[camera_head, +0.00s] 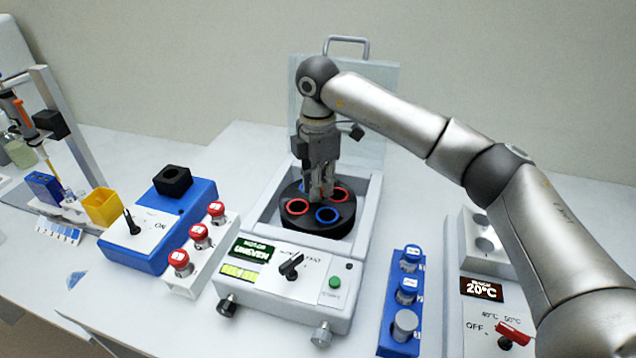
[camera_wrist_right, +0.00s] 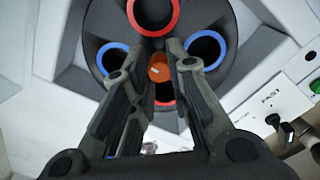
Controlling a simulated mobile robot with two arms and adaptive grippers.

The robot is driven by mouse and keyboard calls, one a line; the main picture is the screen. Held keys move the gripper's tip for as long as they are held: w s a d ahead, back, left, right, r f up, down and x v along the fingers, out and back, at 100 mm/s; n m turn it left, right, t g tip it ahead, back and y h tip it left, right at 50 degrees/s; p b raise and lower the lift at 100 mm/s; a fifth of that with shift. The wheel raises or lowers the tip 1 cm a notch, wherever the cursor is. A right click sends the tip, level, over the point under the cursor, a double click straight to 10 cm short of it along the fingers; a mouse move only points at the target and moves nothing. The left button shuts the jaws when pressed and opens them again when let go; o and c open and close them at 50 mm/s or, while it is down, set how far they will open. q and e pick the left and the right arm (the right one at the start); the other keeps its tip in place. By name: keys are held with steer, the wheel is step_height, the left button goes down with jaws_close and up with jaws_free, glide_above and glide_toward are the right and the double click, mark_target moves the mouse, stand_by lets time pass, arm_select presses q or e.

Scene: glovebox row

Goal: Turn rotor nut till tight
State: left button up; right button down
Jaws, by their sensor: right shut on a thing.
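The black rotor (camera_head: 330,222) sits in the open bowl of the centrifuge (camera_head: 290,303), with red-ringed and blue-ringed holes. My right gripper (camera_head: 321,192) points down over the rotor's centre. The right wrist view shows the orange rotor nut (camera_wrist_right: 160,70) between the two fingertips of the right gripper (camera_wrist_right: 158,60), which are shut on it. In the head view the fingers hide the nut. My left gripper is in neither view.
The centrifuge lid (camera_head: 378,90) stands open behind. A rack with red-capped tubes (camera_head: 200,236) and a blue device (camera_head: 160,225) are left. A blue rack (camera_head: 400,335) and a heater block showing 20°C (camera_head: 482,289) are right, below my arm.

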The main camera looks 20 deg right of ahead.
steer(key=shift+r, duration=0.1)
stand_by(0.7)
steer(key=c, duration=1.3)
jaws_free()
steer(key=shift+c, duration=0.2)
step_height(320, 180, up, 12)
